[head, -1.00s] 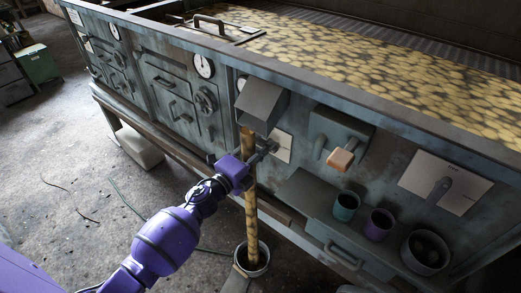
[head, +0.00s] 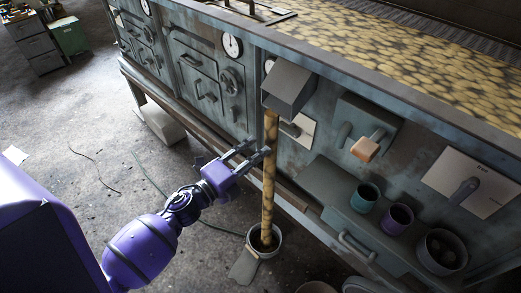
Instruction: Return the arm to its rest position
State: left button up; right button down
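My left arm, purple, comes in from the lower left in the head view. My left gripper (head: 254,153) has its two dark fingers spread apart, with nothing seen between them. It is in front of the big grey machine, just left of a mottled yellow column (head: 269,180) in the picture. I cannot tell whether a fingertip touches the column. The column runs from under a grey box-shaped spout (head: 290,88) down into a bucket (head: 276,249) on the floor. My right gripper is not in view.
The machine's top holds a bed of mottled yellow pieces (head: 390,65). An orange-ended handle (head: 365,149) juts from its front. A teal cup (head: 364,198), a purple cup (head: 397,219) and a dark pot (head: 442,252) stand on a ledge. The concrete floor (head: 90,150) at left is mostly clear.

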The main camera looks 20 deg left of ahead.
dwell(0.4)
